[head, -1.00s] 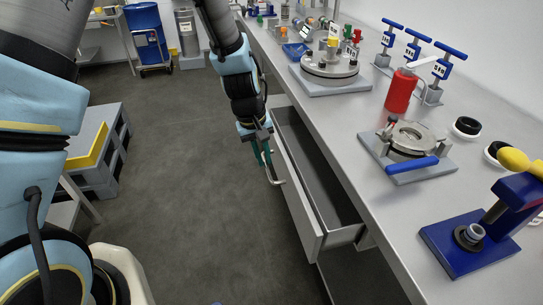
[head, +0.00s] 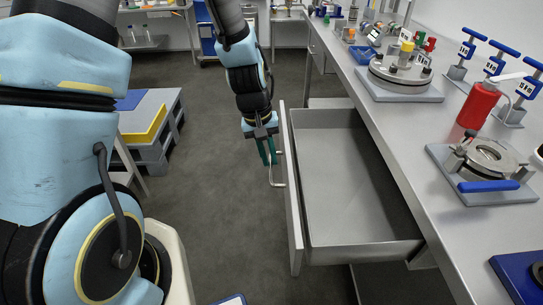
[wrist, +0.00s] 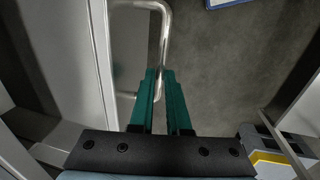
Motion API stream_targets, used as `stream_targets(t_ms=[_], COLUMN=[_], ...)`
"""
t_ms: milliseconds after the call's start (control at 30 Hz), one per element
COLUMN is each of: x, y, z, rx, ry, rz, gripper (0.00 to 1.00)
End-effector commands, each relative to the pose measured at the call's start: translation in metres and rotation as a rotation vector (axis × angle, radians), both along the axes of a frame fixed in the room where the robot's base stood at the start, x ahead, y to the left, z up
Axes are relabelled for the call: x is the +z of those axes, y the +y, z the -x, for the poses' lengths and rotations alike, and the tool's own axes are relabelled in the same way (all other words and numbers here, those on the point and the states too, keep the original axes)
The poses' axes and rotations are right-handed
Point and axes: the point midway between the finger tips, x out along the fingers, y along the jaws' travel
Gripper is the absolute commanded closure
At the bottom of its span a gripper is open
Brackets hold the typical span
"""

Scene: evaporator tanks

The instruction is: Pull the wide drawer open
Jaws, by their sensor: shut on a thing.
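The wide drawer (head: 350,170) is a grey metal drawer under the bench. In the head view it stands well out from the bench, and its inside is empty. Its bar handle (head: 282,168) is on the front panel; it also shows in the wrist view (wrist: 166,30). My gripper (head: 271,163) is at the handle, with its green fingers shut on the bar. In the wrist view my gripper (wrist: 160,75) has its fingertips close together at the handle's bar, partly hiding it.
The steel bench top (head: 420,150) carries a round flanged fixture (head: 400,75), a red bottle (head: 480,105) and a clamp with a blue handle (head: 488,186). A grey pallet stack with a yellow piece (head: 145,130) stands to the left. The floor (head: 215,220) between is clear.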

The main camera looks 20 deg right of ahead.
Motion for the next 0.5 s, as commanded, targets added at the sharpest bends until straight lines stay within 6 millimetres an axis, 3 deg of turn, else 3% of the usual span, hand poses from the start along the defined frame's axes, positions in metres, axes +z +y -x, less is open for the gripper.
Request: stream_targets(t_ms=[67, 100, 333, 500], x=[0.0, 0.0, 0.0, 0.0], y=[0.0, 0.0, -0.0002, -0.0003], z=[0.001, 0.001, 0.0005, 0.0002], rx=[0.0, -0.001, 0.0, 0.0], ry=[0.002, 0.002, 0.001, 0.001], rz=[-0.001, -0.001, 0.0, 0.0], gripper=[1.0, 0.81, 0.55, 0.55])
